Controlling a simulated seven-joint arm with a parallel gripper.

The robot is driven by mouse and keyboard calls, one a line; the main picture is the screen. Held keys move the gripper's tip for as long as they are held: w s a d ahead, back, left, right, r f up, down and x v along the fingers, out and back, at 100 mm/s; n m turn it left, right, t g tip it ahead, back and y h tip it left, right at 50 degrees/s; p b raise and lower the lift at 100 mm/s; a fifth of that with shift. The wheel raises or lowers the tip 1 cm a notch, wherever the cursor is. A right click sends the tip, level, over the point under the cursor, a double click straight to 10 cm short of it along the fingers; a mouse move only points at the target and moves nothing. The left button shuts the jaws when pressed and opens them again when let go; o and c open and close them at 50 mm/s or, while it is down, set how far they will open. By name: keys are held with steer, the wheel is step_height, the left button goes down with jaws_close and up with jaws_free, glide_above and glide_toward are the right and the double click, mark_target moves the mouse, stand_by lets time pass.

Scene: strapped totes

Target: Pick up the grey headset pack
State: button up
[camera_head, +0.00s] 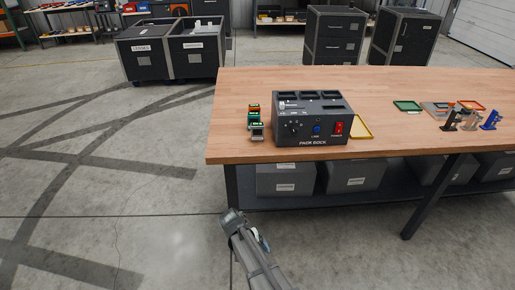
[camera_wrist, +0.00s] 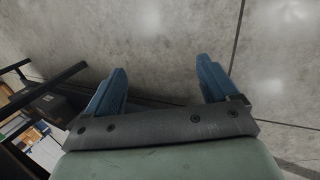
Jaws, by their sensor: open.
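Several small packs stand in a row on the wooden table, just left of the black pack dock (camera_head: 313,125) marked "PACK DOCK". The nearest one, the grey headset pack (camera_head: 257,134), is at the front of the row; red, green and orange packs are behind it. My arm reaches up from the bottom of the head view, below and in front of the table, well apart from the packs. In the wrist view my gripper (camera_wrist: 161,70) has its two blue fingers spread wide, with only bare floor between them. No pack shows in the wrist view.
The wooden table (camera_head: 390,85) has its front edge between my arm and the packs. Grey bins (camera_head: 286,180) sit on its lower shelf. A yellow tray (camera_head: 362,130) lies right of the dock; small stands (camera_head: 490,120) are farther right.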

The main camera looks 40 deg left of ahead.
steer(key=s+a+r+n+t+y, duration=0.1)
steer(key=s+a+r, duration=0.4)
steer(key=a+r, duration=0.6)
steer(key=s+a+r+y, duration=0.1)
steer(key=s+a+r, duration=0.3)
steer(key=a+r, duration=0.7)
steer(key=m+g+y, duration=0.2)
steer(key=g, duration=0.2)
glide_toward(258, 124)
steer(key=f, duration=1.2)
steer(key=shift+s+a+f, duration=0.2)
steer(key=shift+a+f, duration=0.05)
steer(key=shift+f, duration=0.15)
